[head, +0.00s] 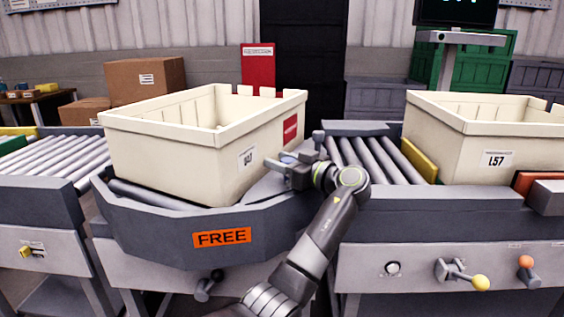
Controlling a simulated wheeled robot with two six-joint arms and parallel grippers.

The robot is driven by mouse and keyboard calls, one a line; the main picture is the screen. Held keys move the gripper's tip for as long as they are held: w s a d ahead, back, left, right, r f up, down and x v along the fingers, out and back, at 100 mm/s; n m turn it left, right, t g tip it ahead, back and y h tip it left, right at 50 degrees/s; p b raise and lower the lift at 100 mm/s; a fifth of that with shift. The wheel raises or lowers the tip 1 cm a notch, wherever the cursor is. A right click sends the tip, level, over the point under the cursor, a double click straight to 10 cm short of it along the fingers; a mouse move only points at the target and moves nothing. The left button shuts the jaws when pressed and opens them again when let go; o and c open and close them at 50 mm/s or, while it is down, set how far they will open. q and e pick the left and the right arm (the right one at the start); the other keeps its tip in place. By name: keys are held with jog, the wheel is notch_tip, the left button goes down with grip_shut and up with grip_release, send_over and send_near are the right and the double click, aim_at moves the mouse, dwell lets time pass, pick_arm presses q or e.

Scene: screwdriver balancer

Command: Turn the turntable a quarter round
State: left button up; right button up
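The turntable (150,226) is a grey many-sided platform at centre-left with rollers on top and an orange label reading FREE (222,236) on its front. A cream tote (180,160) sits on it, turned at an angle, with a white label and a red label. A short grey post (318,138) stands just behind my wrist. My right gripper is not in view.
A roller conveyor (50,160) lies left of the turntable. Another conveyor (365,162) lies right, bearing a second cream tote (458,145) labelled L57 behind a yellow bar (419,160). A black-knobbed lever (209,285) and a yellow-knobbed lever (470,278) are on the front panels.

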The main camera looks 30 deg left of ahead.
pick_arm(q)
jog(key=shift+o, duration=1.2)
jog(key=shift+d, duration=0.1)
jog(key=v, duration=1.7)
jog(key=shift+s, duration=0.15)
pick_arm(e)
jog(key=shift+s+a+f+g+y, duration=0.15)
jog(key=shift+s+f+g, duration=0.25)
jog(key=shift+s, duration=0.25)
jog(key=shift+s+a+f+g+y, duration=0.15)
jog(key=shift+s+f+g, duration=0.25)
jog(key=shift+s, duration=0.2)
pick_arm(q)
jog(key=shift+d, duration=0.1)
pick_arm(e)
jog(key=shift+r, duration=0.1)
